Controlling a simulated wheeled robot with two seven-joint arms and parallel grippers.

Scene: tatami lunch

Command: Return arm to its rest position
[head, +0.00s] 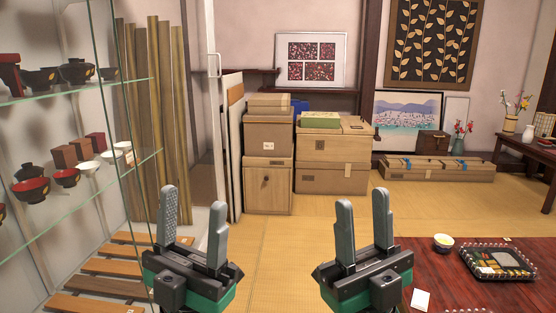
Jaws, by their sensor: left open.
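My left gripper (193,215) is open and empty, with its two grey fingers pointing up and apart. It is held in front of the glass shelves and the tatami floor. My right gripper (364,222) is level with it to the right, beside the near left corner of the red table. Its two fingers are also apart with nothing between them. Neither gripper touches anything that I can see.
Glass shelves (87,187) with bowls and boxes stand at the left. A dark red table (447,274) at the right holds a lunch tray (484,276), a small cup (443,241) and a white card (421,300). Stacked boxes (268,136) stand at the back. Tatami floor (280,255) lies open between.

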